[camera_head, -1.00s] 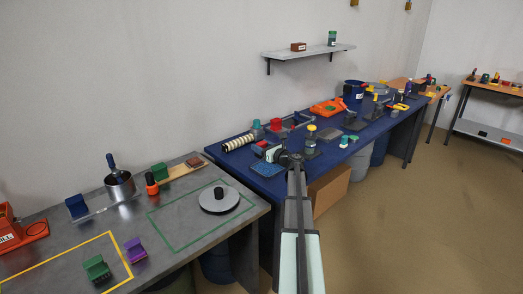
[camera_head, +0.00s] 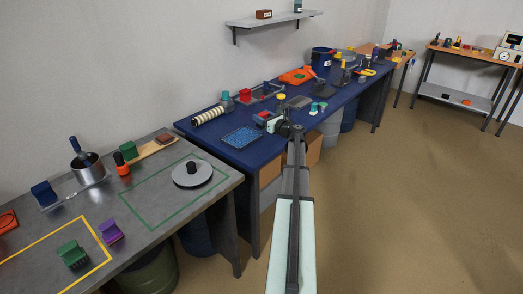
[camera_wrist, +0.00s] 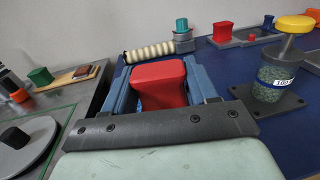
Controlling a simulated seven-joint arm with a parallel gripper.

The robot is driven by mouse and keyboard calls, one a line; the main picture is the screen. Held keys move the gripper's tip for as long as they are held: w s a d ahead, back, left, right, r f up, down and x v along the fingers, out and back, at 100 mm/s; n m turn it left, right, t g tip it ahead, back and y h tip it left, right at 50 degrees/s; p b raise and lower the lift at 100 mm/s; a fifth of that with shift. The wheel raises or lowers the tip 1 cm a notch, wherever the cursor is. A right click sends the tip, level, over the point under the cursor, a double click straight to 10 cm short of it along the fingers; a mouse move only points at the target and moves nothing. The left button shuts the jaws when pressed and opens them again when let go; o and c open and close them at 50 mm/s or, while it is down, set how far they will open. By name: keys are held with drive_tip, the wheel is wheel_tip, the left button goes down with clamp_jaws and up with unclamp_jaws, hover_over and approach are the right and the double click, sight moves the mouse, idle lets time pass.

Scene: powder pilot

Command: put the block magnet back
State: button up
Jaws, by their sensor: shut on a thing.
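A red block (camera_wrist: 158,84), which I take to be the block magnet, sits between the blue-grey fingers of my gripper (camera_wrist: 160,66) in the wrist view. My gripper is shut on it. The block's lower part is hidden by the gripper's dark crossbar. In the head view my gripper (camera_head: 268,121) is near the front edge of the blue table (camera_head: 224,157), right of a blue speckled mat (camera_head: 242,138). The held red block (camera_head: 264,115) shows there as a small patch. I cannot tell how high it is above the table.
A jar with a yellow knob (camera_wrist: 278,78) stands on a dark plate to the gripper's right. A cream ridged roller (camera_wrist: 150,52) and another red block (camera_wrist: 222,32) are behind. The grey table (camera_head: 150,226) on the left holds a round disc (camera_head: 192,175).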

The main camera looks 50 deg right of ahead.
drive_tip(key=shift+s+d+r, duration=0.1)
drive_tip(key=shift+s, duration=0.9)
drive_tip(key=shift+s+a+f+n+y, duration=0.1)
drive_tip(key=shift+a+f+n+y, duration=0.3)
drive_tip(key=shift+f, duration=1.25)
drive_tip(key=shift+s+a+f+n+y, duration=0.15)
drive_tip(key=shift+a+f+y, duration=0.45)
drive_tip(key=shift+f, duration=1.05)
drive_tip(key=shift+a+f+n+y, duration=0.3)
drive_tip(key=shift+a+f, duration=0.4)
drive_tip(key=shift+f, duration=0.95)
drive_tip(key=shift+f, duration=0.2)
drive_tip(key=o, duration=1.1)
drive_tip(key=shift+o, duration=0.2)
